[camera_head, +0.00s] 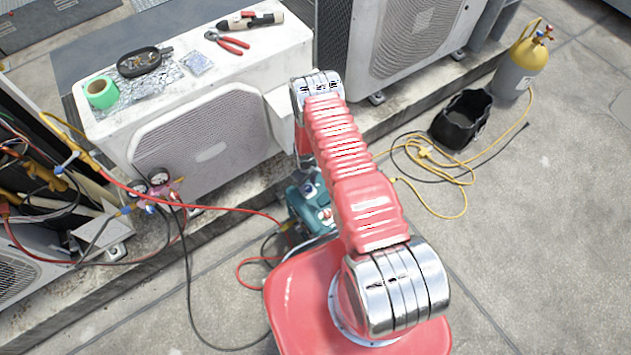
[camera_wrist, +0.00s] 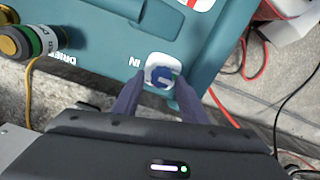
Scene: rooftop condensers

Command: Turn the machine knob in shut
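The teal machine (camera_head: 306,205) sits low beside the concrete ledge in the head view, partly hidden by my arm. In the wrist view the machine (camera_wrist: 106,71) fills the top of the picture, with upside-down lettering reading "IN" beside a blue knob (camera_wrist: 162,77) on a white round patch. My gripper (camera_wrist: 160,80) points at the knob, one dark finger on each side of it. The fingers are apart, and some white shows between them and the knob; I cannot tell if either touches it. The gripper is hidden behind my arm in the head view.
A black and green fitting (camera_wrist: 32,41) with a yellow hose stands left of the knob. Red and black hoses run from the gauges (camera_head: 150,190) toward the machine. A black bucket (camera_head: 462,120) and yellow cylinder (camera_head: 522,62) stand right.

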